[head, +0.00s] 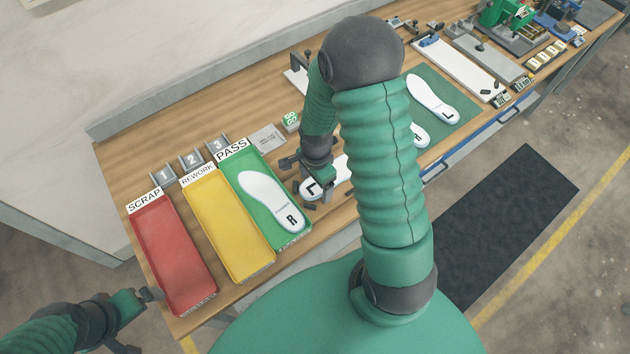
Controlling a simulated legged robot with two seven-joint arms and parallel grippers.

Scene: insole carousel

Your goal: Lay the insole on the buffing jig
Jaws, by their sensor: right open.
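A white insole marked L (311,188) lies at the front of the bench, right of the green tray; my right arm hides much of it. My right gripper (303,184) is open at the L-marked end, its fingers apart around or just above it; I cannot tell if they touch. My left gripper (138,321) is open and empty at lower left, off the bench's front corner. I cannot surely pick out the buffing jig; a pale plate with a dark upright (298,80), partly behind my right arm, stands at the back.
Red (165,231), yellow (225,226) and green (241,202) trays stand at left; the green one holds an insole marked R (270,200). A green mat (456,110) bears more insoles. A long white plate (455,66) and fixtures fill the right end.

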